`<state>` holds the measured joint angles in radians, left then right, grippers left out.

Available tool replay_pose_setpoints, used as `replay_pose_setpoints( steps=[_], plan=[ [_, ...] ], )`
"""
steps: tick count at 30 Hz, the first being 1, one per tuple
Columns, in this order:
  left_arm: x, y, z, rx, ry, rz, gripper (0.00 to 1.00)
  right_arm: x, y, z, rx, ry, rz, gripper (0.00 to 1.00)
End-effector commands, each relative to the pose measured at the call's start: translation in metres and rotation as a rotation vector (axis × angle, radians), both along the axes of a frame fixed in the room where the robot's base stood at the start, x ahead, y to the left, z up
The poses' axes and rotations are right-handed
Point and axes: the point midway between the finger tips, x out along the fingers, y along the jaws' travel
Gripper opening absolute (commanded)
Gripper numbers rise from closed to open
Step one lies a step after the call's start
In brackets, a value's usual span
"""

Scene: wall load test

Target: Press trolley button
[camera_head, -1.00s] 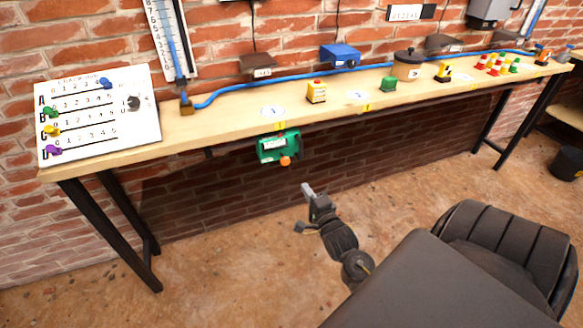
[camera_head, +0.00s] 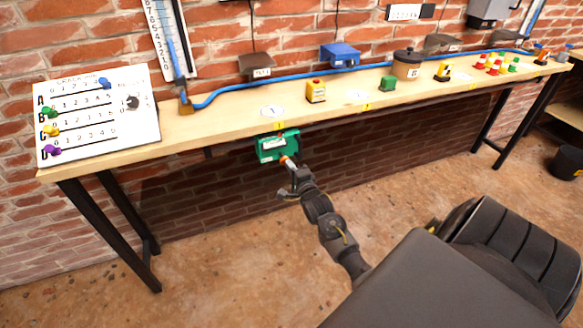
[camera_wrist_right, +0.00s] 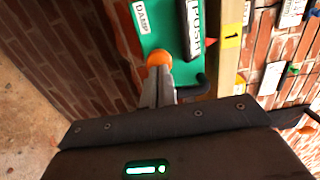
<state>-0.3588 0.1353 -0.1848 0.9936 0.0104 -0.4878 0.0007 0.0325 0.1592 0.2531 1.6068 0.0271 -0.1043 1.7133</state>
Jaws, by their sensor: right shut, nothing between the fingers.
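A green box (camera_head: 268,149) hangs under the front edge of the workbench, below the yellow tag marked 1. An orange round knob (camera_wrist_right: 158,58) sticks out of it. In the wrist view the box (camera_wrist_right: 158,30) carries a white label reading DAMP and a dark part lettered PUSH (camera_wrist_right: 194,25). My right gripper (camera_head: 289,166) is shut with nothing between its fingers. In the wrist view its fingertips (camera_wrist_right: 159,72) are right at the knob and partly cover it; I cannot tell whether they touch. My left gripper is not in view.
The wooden workbench (camera_head: 220,121) runs along the brick wall. On it stand a white slider board (camera_head: 75,130), a yellow box (camera_head: 316,92), a green block (camera_head: 388,84) and a brown pot (camera_head: 407,66). The floor in front is clear.

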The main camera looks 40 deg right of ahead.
Motion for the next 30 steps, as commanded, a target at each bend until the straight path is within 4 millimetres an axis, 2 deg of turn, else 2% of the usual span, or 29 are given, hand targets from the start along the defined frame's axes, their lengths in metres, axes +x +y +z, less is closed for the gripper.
replay_pose_setpoints(
  steps=[5,9,13,26,30],
  plan=[
    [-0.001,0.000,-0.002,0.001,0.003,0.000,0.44,0.004,-0.001,0.000,0.000,-0.001,0.000,0.00],
    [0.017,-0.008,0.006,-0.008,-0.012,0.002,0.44,0.024,-0.008,-0.001,0.000,-0.002,-0.001,0.00],
    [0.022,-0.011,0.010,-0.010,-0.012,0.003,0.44,0.034,-0.012,0.000,0.001,-0.001,-0.001,0.00],
    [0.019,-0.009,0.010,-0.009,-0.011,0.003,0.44,0.034,-0.011,0.003,0.000,-0.005,0.001,0.00],
    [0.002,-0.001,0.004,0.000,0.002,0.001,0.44,0.029,-0.006,0.004,0.000,-0.004,0.004,0.00]
  ],
)
